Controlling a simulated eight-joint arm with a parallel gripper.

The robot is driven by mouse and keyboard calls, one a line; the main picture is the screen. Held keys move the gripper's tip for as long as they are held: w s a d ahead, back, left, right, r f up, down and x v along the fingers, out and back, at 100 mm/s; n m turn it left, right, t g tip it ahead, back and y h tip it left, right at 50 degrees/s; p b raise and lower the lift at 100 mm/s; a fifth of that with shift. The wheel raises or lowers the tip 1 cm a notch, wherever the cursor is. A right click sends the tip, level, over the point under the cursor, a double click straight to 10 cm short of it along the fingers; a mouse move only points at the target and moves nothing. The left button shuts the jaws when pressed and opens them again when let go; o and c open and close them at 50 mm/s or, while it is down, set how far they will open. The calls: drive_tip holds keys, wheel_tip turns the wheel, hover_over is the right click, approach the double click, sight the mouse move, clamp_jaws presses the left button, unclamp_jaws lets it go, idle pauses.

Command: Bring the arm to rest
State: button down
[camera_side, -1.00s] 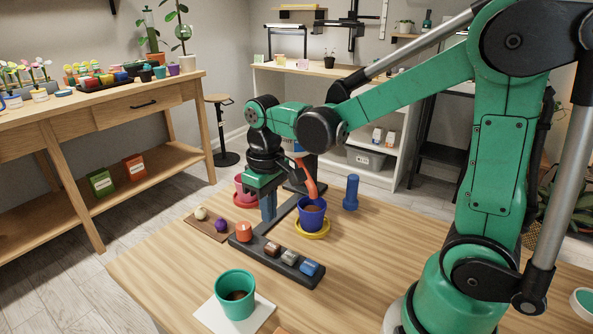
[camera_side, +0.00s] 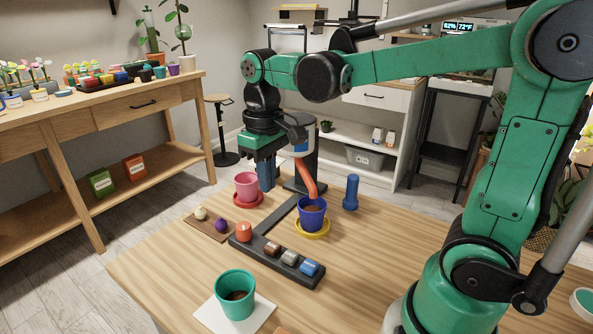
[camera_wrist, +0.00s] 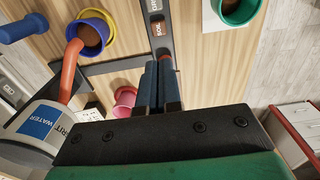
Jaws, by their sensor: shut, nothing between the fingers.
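My gripper (camera_side: 266,180) hangs fingers down above the wooden table, between the pink pot and the orange spout as the side view shows it. Its blue fingers lie together with nothing between them, as the wrist view also shows (camera_wrist: 158,85). The pink pot (camera_side: 246,183) stands on a red saucer (camera_side: 248,203). The blue-purple pot (camera_side: 312,220) with brown soil stands on a yellow saucer (camera_side: 313,236) under the orange spout (camera_side: 307,178).
A teal pot (camera_side: 235,300) stands on a white sheet (camera_side: 263,314) at the front. A dark rail (camera_side: 262,262) carries several blocks. Two small balls lie on a brown board (camera_side: 203,226). A blue cylinder (camera_side: 351,192) stands right of the spout.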

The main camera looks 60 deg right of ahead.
drive_tip(key=s+t, duration=0.1)
drive_tip(key=t, duration=0.1)
drive_tip(key=s+a+f+t, duration=0.1)
drive_tip(key=t, duration=0.1)
drive_tip(key=s+a+f+t, duration=0.1)
drive_tip(key=t, duration=0.2)
drive_tip(key=shift+s+a, duration=0.15)
drive_tip(key=shift+s, duration=0.25)
idle(1.2)
